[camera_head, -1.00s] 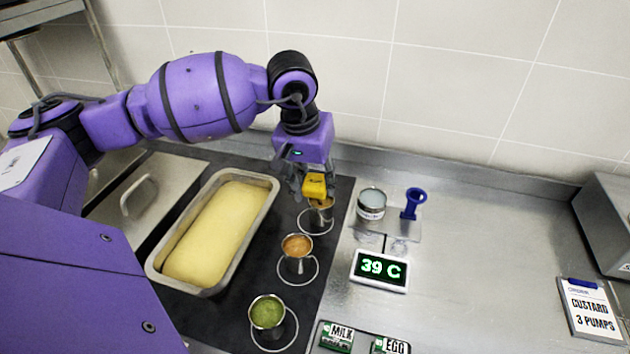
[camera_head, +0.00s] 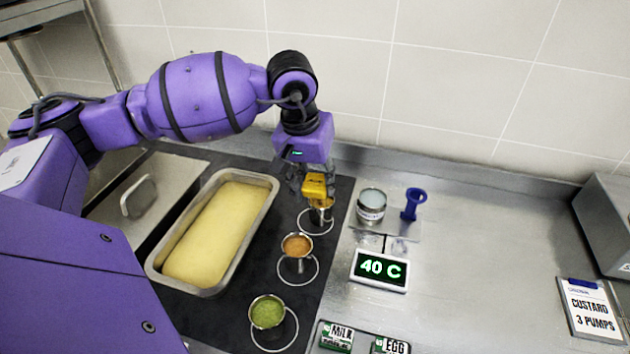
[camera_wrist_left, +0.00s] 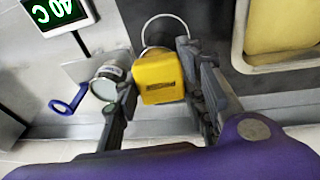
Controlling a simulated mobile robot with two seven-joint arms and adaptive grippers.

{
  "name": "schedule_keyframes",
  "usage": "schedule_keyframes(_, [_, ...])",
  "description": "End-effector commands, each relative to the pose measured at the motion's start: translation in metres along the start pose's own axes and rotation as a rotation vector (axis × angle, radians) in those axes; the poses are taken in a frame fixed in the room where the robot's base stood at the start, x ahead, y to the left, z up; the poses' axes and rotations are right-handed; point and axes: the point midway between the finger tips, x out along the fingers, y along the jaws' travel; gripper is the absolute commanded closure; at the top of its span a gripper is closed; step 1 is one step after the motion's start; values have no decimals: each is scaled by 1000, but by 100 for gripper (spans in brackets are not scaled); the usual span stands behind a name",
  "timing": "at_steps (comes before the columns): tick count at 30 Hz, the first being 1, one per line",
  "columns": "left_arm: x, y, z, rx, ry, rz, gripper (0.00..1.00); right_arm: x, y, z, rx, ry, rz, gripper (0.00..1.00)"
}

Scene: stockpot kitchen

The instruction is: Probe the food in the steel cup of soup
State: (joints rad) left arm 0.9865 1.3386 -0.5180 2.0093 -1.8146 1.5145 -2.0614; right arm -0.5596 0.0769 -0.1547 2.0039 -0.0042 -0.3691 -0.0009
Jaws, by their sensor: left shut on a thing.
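My left gripper (camera_head: 312,184) is shut on a yellow probe thermometer (camera_head: 315,187). Its yellow body also shows between the fingers in the left wrist view (camera_wrist_left: 160,77). The gripper is over the farthest steel cup (camera_head: 322,203), on the dark mat. The probe's tip is hidden, so I cannot see how deep it sits. Nearer stand a steel cup of orange-brown food (camera_head: 297,246) and a steel cup of green food (camera_head: 267,312), each in a wire ring. I cannot tell by sight which is the soup. The display (camera_head: 380,269) reads 40 C. My right gripper is not in view.
A long steel pan of pale yellow food (camera_head: 274,186) is left of the cups. A small tin (camera_head: 371,204) and a blue holder (camera_head: 412,203) stand to the right. MILK (camera_head: 336,336) and EGG (camera_head: 390,345) tags lie in front.

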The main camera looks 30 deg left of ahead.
Motion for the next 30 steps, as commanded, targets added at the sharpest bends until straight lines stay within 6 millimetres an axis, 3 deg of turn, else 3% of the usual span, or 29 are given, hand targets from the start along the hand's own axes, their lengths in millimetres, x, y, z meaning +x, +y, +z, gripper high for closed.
schedule_keyframes(30, [-1, 1, -1, 1, 3, 1, 89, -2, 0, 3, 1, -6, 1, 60])
